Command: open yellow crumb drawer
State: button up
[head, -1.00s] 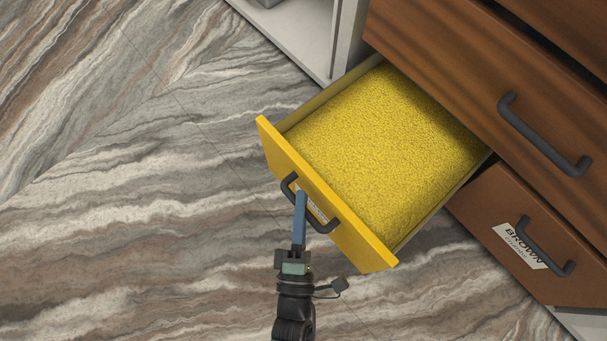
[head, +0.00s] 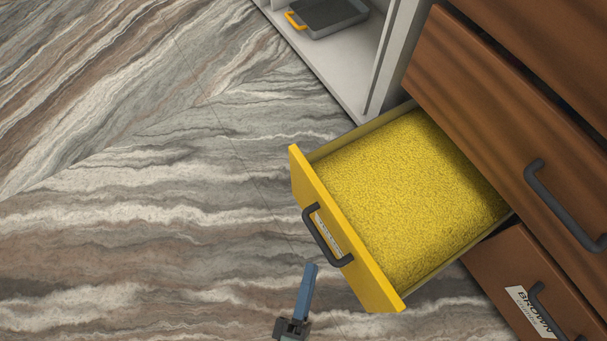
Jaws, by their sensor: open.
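The yellow crumb drawer (head: 365,272) stands pulled out from the brown cabinet, with yellow crumbs (head: 405,190) covering its inside. Its dark bar handle (head: 322,238) and a white label are on the front panel. My gripper (head: 311,268) is below the handle in the picture, apart from it, with blue fingers. Seen edge-on, the fingers overlap and nothing shows between them. The gripper is open and empty.
A brown drawer (head: 520,280) with a label reading BROWN is shut at the lower right. Brown drawer fronts with dark handles (head: 565,205) rise above. A grey tray (head: 335,18) with an orange handle sits in a white open shelf. The marbled floor at left is clear.

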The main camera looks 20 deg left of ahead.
jog(key=v, duration=0.5)
jog(key=shift+p, duration=0.3)
